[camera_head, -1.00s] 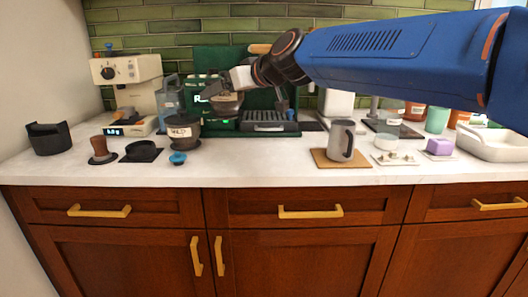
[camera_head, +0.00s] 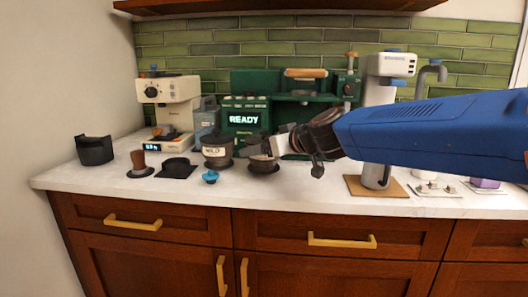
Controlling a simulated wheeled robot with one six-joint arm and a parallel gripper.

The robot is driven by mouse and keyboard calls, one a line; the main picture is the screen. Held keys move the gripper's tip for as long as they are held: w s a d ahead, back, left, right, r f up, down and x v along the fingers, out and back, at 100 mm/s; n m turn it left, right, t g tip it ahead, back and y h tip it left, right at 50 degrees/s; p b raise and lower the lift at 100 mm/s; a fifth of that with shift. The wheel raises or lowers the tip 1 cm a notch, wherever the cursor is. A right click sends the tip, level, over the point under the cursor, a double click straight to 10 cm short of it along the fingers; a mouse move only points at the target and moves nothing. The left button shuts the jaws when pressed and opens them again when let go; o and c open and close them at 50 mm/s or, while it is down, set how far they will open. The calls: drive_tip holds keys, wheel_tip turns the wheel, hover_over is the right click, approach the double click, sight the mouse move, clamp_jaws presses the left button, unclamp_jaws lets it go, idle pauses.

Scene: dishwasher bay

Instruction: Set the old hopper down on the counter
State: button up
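A dark, smoky, bowl-like hopper (camera_head: 262,165) is at the counter surface, roughly upright, just right of a second dark hopper labelled "MILD" (camera_head: 215,153). I take the unlabelled one to be the old hopper. My gripper (camera_head: 273,148) reaches in from the right and meets its upper right rim. The fingers look shut on it, though they are small and partly hidden. Its base appears to touch the counter (camera_head: 300,192) or hang barely above it. The green coffee machine (camera_head: 244,119) with a "READY" screen stands behind.
A blue knob-like piece (camera_head: 210,177) lies in front of the labelled hopper. A black mat (camera_head: 178,168) and a brown-handled tamper (camera_head: 139,164) are left. A grey mug (camera_head: 374,176) stands on a cork board (camera_head: 352,186) at right. The counter's front strip is clear.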

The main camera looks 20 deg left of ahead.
drive_tip(key=shift+f, duration=0.4)
drive_tip(key=shift+f, duration=0.1)
drive_tip(key=o, duration=1.5)
drive_tip(key=v, duration=1.2)
drive_tip(key=shift+s, duration=0.1)
